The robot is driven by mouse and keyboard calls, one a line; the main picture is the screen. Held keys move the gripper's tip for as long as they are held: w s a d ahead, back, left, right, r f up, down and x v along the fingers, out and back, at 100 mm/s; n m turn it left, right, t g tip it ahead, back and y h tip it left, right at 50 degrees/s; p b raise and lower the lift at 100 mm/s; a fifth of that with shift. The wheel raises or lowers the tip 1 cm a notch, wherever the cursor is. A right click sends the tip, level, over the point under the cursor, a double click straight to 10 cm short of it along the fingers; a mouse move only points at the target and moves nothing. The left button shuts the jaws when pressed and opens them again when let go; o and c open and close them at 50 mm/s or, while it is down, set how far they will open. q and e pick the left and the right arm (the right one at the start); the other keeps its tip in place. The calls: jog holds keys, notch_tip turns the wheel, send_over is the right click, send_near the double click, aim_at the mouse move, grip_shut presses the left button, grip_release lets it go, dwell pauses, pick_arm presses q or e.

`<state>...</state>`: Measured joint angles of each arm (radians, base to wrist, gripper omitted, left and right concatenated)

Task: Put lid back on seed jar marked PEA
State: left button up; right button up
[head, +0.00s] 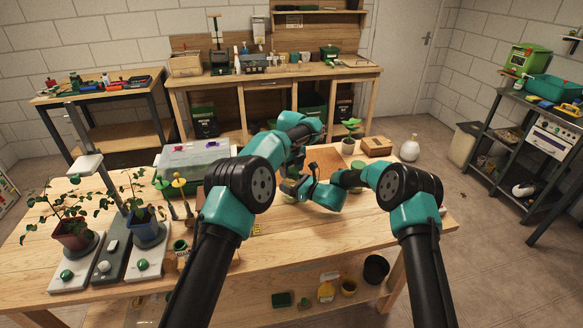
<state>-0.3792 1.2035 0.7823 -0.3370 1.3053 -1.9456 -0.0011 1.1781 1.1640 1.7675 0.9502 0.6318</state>
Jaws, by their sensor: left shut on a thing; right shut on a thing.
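My two grippers meet near the middle of the bench in the head view. My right gripper (296,187) reaches in from the right and is shut on a small olive-green thing (289,187), which looks like the jar lid. My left gripper (296,167) is just behind and above it, pointing down, mostly covered by my own arm links. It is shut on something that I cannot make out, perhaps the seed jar. No PEA marking is readable. Whether lid and jar touch is hidden.
A green-topped jar (180,246) stands at the bench's front left. Potted plants (73,232) on scales are farther left. A clear-lidded box (193,158) lies behind. A brown board (326,158), a small potted plant (348,145) and a cardboard box (376,146) are at the back right.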

pick_arm(q)
jog(key=shift+f, duration=0.55)
dwell(0.8)
pick_arm(e)
jog(key=c, duration=0.4)
pick_arm(q)
jog(key=m, duration=0.4)
jog(key=shift+m, duration=0.3)
pick_arm(e)
jog(key=shift+c, duration=0.2)
pick_arm(q)
jog(key=m, duration=0.5)
jog(key=shift+a+m, duration=0.1)
jog(key=shift+m, duration=0.2)
jog(key=o, duration=0.9)
jog(key=shift+r, duration=2.25)
